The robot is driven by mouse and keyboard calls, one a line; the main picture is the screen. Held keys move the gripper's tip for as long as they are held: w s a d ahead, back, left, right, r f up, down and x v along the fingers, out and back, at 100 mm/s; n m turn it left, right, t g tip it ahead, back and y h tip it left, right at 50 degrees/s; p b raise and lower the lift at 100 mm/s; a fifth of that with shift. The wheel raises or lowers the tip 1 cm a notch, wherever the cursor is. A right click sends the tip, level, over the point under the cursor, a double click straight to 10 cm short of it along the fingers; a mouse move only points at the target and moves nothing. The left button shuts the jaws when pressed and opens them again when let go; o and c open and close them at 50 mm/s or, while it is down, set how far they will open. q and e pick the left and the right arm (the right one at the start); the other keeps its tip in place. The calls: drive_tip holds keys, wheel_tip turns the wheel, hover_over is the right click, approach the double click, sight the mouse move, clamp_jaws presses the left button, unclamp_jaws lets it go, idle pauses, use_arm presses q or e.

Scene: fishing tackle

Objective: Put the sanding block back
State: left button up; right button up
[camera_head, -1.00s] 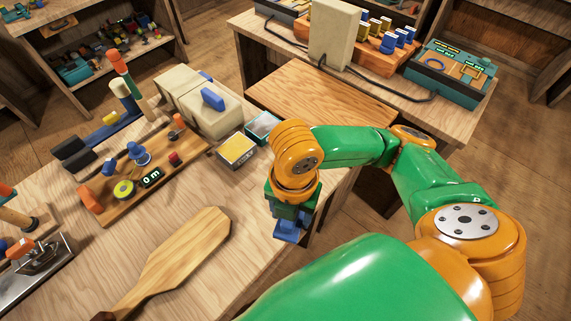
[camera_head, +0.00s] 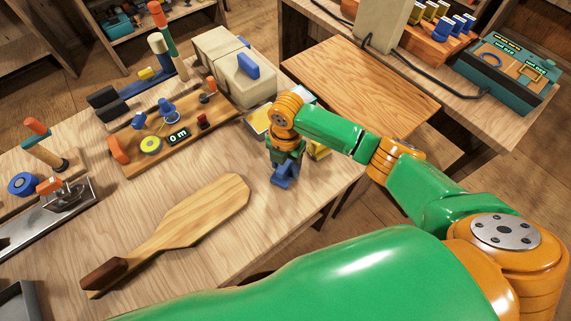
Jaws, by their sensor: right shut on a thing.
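My right gripper (camera_head: 284,172) reaches over the right part of the workbench (camera_head: 225,268), near its right edge, with its blue fingertips pointing down. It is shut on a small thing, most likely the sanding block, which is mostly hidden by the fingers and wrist. I cannot make out its shape or whether it touches the bench. A yellow piece (camera_head: 320,152) shows just right of the gripper, partly covered by my arm; I cannot tell what it belongs to. My left gripper is not in view.
A wooden paddle (camera_head: 201,213) lies left of the gripper. A wooden tool board (camera_head: 185,143), a beige case (camera_head: 232,78) and a yellow-topped box (camera_head: 257,122) lie behind. A second table (camera_head: 362,84) stands at the back right. The bench between paddle and gripper is clear.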

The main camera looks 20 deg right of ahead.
sight(286, 165)
drive_tip(key=shift+f, duration=0.2)
drive_tip(key=o, duration=1.5)
drive_tip(key=shift+r, duration=0.1)
drive_tip(key=shift+c, duration=0.2)
drive_tip(key=shift+r, duration=0.1)
wheel_tip(286, 165, up, 12)
